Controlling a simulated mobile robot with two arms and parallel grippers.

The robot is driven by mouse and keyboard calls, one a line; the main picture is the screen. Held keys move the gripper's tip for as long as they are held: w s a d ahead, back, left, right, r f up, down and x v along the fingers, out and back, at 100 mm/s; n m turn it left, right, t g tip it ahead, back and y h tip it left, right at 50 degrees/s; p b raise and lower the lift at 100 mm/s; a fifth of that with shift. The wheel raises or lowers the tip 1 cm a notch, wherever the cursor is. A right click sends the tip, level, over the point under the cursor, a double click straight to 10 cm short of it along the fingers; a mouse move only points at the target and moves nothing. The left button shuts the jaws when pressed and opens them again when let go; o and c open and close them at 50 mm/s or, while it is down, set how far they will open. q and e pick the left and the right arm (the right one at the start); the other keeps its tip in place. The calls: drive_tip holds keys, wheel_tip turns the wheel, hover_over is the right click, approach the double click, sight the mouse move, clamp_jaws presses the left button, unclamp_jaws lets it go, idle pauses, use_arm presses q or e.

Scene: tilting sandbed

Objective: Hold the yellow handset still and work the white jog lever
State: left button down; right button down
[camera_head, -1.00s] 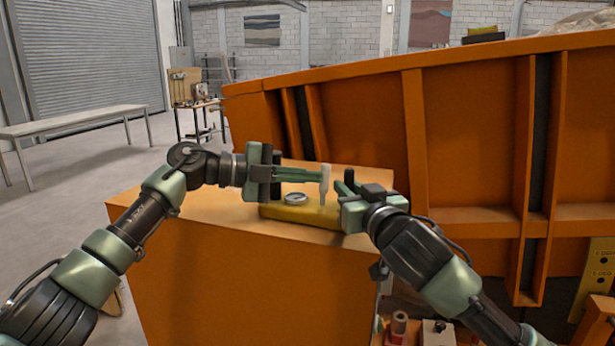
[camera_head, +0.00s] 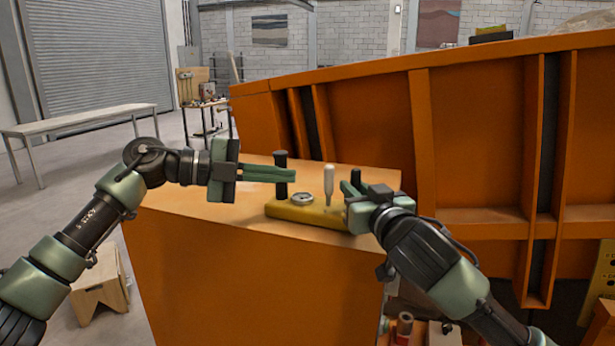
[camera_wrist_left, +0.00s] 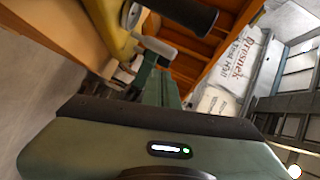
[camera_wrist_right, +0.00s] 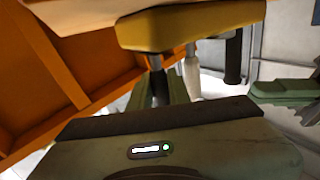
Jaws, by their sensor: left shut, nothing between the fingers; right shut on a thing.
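The yellow handset (camera_head: 310,214) lies on top of the orange cabinet, with a round dial (camera_head: 301,199) on it. The white jog lever (camera_head: 328,178) stands about upright on it; it also shows in the right wrist view (camera_wrist_right: 192,72) and left wrist view (camera_wrist_left: 156,46). Black upright grips stand at the handset's left end (camera_head: 280,161) and right end (camera_head: 355,177). My right gripper (camera_head: 350,190) is shut on the right black grip, seen between its fingers in the right wrist view (camera_wrist_right: 158,86). My left gripper (camera_head: 296,177) is shut and empty, left of the lever and apart from it.
The orange cabinet top (camera_head: 240,212) is bare to the left of the handset. The ribbed orange wall of the sandbed (camera_head: 380,120) rises close behind and to the right. A wooden stool (camera_head: 100,285) and a long bench (camera_head: 80,122) stand on the floor at left.

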use_arm(q)
drive_tip(key=v, duration=0.5)
drive_tip(key=shift+a, duration=0.1)
use_arm(e)
drive_tip(key=shift+d, duration=0.1)
idle(0.6)
use_arm(q)
drive_tip(key=shift+w, duration=0.1)
use_arm(e)
drive_tip(key=c, duration=1.2)
unclamp_jaws()
drive_tip(key=shift+w, duration=0.1)
drive_tip(key=shift+c, duration=0.2)
